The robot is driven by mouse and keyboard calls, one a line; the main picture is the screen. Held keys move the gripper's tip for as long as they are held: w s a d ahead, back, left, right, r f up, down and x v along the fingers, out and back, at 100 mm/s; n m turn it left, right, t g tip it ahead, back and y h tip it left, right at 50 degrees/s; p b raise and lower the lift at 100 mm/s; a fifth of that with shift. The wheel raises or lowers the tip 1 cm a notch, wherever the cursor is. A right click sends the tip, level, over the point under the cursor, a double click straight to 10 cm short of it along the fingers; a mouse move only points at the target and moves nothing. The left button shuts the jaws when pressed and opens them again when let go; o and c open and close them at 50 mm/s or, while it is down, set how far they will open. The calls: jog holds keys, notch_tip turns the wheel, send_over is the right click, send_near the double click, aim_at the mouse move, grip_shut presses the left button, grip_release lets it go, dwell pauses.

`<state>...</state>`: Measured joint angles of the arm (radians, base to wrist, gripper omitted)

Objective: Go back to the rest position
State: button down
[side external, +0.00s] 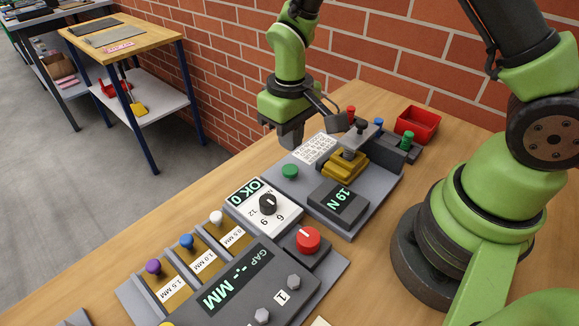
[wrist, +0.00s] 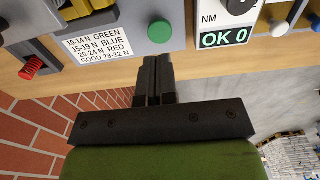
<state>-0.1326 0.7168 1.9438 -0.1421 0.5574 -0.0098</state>
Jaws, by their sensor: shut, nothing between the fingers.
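My gripper (side external: 291,138) is in the air above the back edge of the wooden bench, near the brick wall, pointing down. It is to the left of the printed force label (side external: 315,149) and above the green button (side external: 290,172). In the wrist view my gripper (wrist: 154,67) has its two dark fingers together, with nothing between them. Their tips are just below the green button (wrist: 159,31) in that picture. No rest position is marked in either view.
A dial panel reading "OK 0" (side external: 247,192), a red knob (side external: 308,239) and a gap gauge (side external: 240,285) are nearer. A red bin (side external: 418,122) stands by the brick wall (side external: 400,55).

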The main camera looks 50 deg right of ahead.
jog(key=shift+r, duration=0.1)
notch_tip(320, 180, up, 10)
jog(key=s+f+m+t, duration=0.1)
jog(key=s+t, duration=0.1)
jog(key=s+d+r+m+t+y, duration=0.1)
jog(key=s+r+t, duration=0.4)
jog(key=s+r, duration=0.7)
jog(key=shift+s+d+r+m+y, duration=0.2)
jog(key=shift+s+m+y, duration=0.3)
jog(key=shift+s+m, duration=0.45)
jog(key=shift+w, duration=0.1)
jog(key=c, duration=1.8)
grip_release()
jog(key=shift+c, duration=0.2)
